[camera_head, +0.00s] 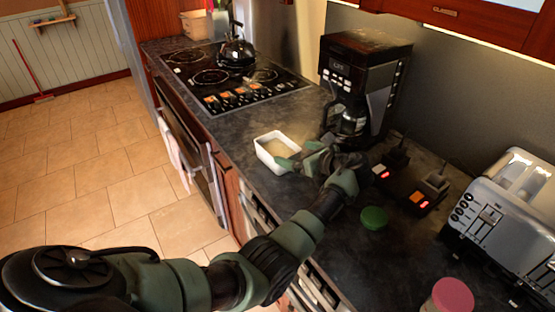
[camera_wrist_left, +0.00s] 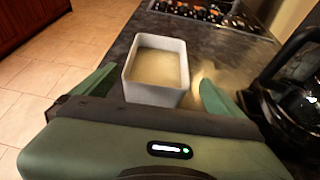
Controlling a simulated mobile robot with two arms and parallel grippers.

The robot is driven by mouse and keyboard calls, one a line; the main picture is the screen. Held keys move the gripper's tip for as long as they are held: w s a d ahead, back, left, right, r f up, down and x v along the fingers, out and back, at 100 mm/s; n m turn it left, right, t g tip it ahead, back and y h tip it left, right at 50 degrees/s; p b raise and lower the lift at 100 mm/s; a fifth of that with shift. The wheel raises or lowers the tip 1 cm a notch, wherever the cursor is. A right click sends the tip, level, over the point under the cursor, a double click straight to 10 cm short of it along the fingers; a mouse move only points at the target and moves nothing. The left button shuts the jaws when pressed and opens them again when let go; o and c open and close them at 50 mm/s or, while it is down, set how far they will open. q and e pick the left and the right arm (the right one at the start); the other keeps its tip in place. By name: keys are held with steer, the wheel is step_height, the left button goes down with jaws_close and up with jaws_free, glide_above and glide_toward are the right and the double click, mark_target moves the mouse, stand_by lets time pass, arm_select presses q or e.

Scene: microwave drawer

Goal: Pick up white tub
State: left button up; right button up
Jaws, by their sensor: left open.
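The white tub (camera_head: 264,153) stands upright on the dark countertop, between the stove and the coffee maker. It is a small rectangular tub with pale contents. In the left wrist view the tub (camera_wrist_left: 131,88) sits ahead, between the two green fingers. My left gripper (camera_head: 284,158) is open at the tub's near side; it also shows in the left wrist view (camera_wrist_left: 155,92). One finger is on each side of the tub, with a visible gap on the right. I cannot tell whether the left finger touches it. My right gripper does not show.
A black coffee maker (camera_head: 365,85) with a glass carafe stands just right of the tub. A stove (camera_head: 235,78) with a kettle (camera_head: 237,52) lies behind. A green lid (camera_head: 374,218), a toaster (camera_head: 508,215) and a pink-topped jar (camera_head: 452,296) are nearer. The counter's front edge is close to the tub.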

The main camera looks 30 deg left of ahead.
arm_select(q)
steer(key=x, duration=0.2)
steer(key=p+x, duration=0.1)
steer(key=x, duration=0.3)
steer(key=shift+a+r, duration=0.3)
steer(key=shift+a, duration=0.25)
steer(key=shift+w+a+f, duration=0.1)
steer(key=shift+a+f, duration=0.05)
steer(key=shift+a, duration=0.1)
steer(key=shift+c, duration=0.7)
steer(key=c, duration=1.2)
step_height(320, 180, up, 20)
steer(key=b, duration=0.1)
steer(key=shift+b, duration=0.3)
